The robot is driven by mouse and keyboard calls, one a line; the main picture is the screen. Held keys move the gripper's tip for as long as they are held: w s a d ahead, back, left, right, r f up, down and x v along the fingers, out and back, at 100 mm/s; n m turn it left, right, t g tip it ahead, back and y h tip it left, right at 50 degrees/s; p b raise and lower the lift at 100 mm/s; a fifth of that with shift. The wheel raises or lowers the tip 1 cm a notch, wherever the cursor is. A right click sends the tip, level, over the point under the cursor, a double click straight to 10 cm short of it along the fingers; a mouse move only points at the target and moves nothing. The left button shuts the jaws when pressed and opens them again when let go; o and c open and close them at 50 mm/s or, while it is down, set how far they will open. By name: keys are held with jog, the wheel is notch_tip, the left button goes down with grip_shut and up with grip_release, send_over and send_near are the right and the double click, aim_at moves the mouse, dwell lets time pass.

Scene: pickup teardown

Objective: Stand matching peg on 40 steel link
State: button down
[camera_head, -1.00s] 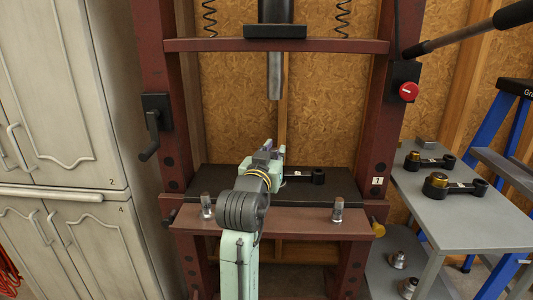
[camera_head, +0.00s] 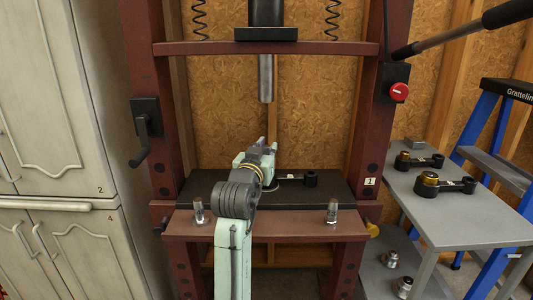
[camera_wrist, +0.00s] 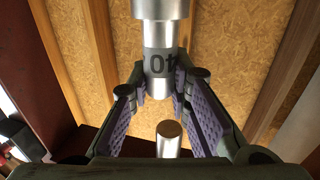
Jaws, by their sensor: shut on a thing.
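My gripper (camera_head: 266,147) is over the black bed of the press. In the wrist view its fingers (camera_wrist: 158,85) are shut on a steel peg (camera_wrist: 160,62) with a dark band; the band's "40" shows upside down there. In the head view I cannot make out the peg clearly at the gripper. A dark link (camera_head: 294,179) lies on the bed just beyond and right of the gripper, with a round black eye at its right end. The rest of it is partly hidden, and its label is too small to read.
The press ram (camera_head: 266,78) hangs above the bed; its round end (camera_wrist: 169,130) shows in the wrist view. Two steel pins (camera_head: 332,211) stand on the red front beam. A grey cart (camera_head: 432,213) at right holds two brass-topped links. Steel pieces (camera_head: 390,259) stand on its lower shelf.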

aim_at(266, 147)
jog(key=shift+w+f, duration=0.2)
jog(key=shift+w, duration=2.45)
jog(key=shift+f+b, duration=0.65)
jog(key=shift+f, duration=0.15)
jog(key=shift+f, duration=0.1)
jog(key=c, duration=1.7)
grip_release()
jog(key=shift+o, duration=1.4)
jog(key=shift+f, duration=0.15)
